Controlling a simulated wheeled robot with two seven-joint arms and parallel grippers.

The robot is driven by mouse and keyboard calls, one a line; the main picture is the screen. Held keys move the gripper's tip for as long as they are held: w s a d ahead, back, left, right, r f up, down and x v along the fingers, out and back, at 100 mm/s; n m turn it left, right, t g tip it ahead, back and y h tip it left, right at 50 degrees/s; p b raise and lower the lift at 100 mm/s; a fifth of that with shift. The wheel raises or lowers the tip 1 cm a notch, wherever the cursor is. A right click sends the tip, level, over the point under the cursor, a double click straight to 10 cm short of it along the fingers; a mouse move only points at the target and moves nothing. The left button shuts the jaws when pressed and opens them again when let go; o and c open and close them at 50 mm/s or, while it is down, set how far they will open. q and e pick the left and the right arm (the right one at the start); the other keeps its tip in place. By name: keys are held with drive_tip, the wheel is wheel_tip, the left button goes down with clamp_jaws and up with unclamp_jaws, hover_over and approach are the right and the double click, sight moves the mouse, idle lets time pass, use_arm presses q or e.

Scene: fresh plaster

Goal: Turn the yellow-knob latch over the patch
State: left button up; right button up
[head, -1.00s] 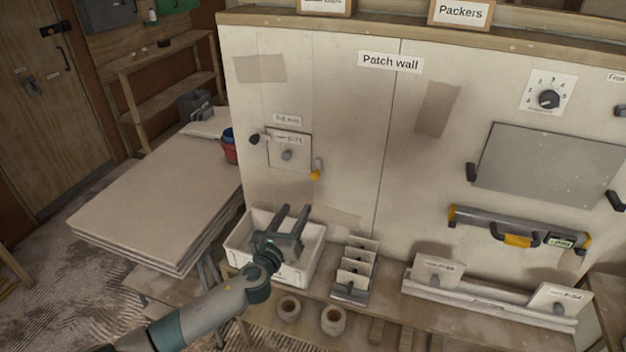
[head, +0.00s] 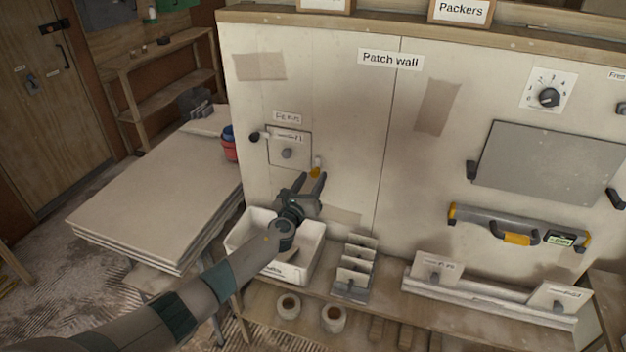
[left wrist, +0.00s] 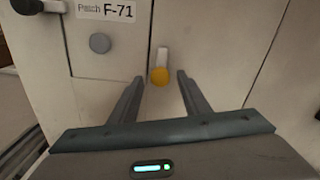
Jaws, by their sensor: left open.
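The yellow-knob latch (head: 316,169) is on the patch wall, just right of the square patch (head: 289,148). In the left wrist view the latch (left wrist: 160,72) hangs with its yellow knob down and its pale arm upright, beside the patch (left wrist: 110,45), not across it. My left gripper (head: 313,178) is open and empty, just below the yellow knob. In the left wrist view its fingers (left wrist: 158,82) stand either side of the knob, apart from it.
A white bin (head: 248,262) stands on the bench below my left gripper. A rack of small panels (head: 354,270) stands to its right. A grey level (head: 480,222) and a large grey plate (head: 548,165) are on the wall at right. The wall around the latch is clear.

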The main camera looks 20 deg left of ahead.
use_arm(q)
drive_tip(key=shift+w, duration=0.65)
drive_tip(key=c, duration=1)
drive_tip(key=shift+c, duration=0.2)
